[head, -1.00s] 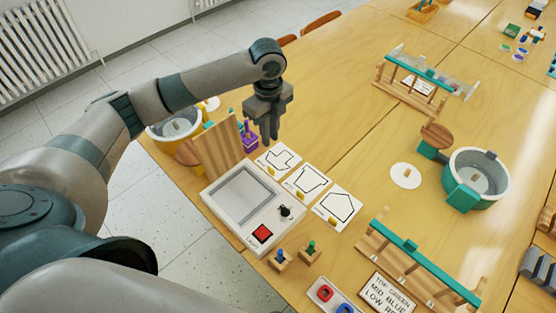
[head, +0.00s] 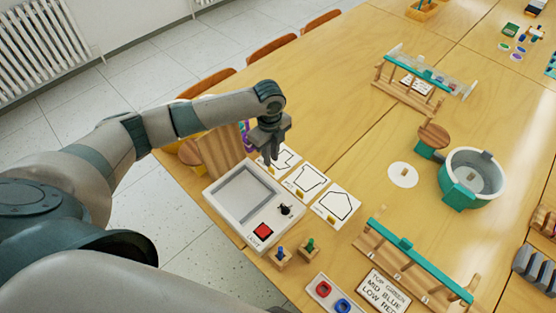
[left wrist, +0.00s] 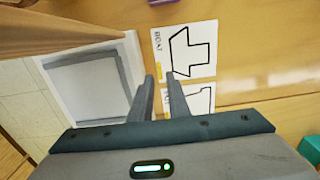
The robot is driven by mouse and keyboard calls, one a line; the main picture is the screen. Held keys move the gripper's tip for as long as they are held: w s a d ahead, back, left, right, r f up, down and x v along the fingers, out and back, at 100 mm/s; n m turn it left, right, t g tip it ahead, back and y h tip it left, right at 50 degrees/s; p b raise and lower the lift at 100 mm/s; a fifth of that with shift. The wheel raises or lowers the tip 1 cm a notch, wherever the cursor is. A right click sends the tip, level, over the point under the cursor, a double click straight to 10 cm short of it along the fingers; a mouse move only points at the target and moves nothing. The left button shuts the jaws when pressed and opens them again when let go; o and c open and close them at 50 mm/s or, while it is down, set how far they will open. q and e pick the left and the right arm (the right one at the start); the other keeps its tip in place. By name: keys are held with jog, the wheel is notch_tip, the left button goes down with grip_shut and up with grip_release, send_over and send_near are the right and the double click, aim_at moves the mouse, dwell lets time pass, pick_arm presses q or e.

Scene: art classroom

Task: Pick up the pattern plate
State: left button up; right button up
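Three white pattern plates with black outlines and small yellow tabs lie in a row on the table: the boat plate (head: 288,158), a middle plate (head: 308,180) and a near plate (head: 337,206). My left gripper (head: 268,160) points down over the left edge of the boat plate. In the left wrist view, the boat plate (left wrist: 192,48) lies just beyond the fingertips, its yellow tab close to the gap between them. My left gripper (left wrist: 160,80) is open, with nothing held. The middle plate (left wrist: 200,98) is partly hidden by a finger. My right gripper is not in view.
A white device with a grey screen (head: 243,193) and red button stands left of the plates, a wooden board (head: 219,152) behind it. Two small pegged blocks (head: 280,257) are in front. A wooden rack (head: 415,262) stands to the right.

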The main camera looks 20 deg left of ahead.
pick_arm(q)
jog(key=shift+f, duration=0.1)
jog(key=shift+f+p, duration=0.25)
jog(key=shift+p, duration=0.1)
notch_tip(320, 180, down, 4)
jog(key=shift+a+r+p, duration=0.1)
jog(key=shift+p, duration=0.75)
jog(key=shift+f, duration=0.35)
jog(key=shift+c, duration=0.6)
grip_shut()
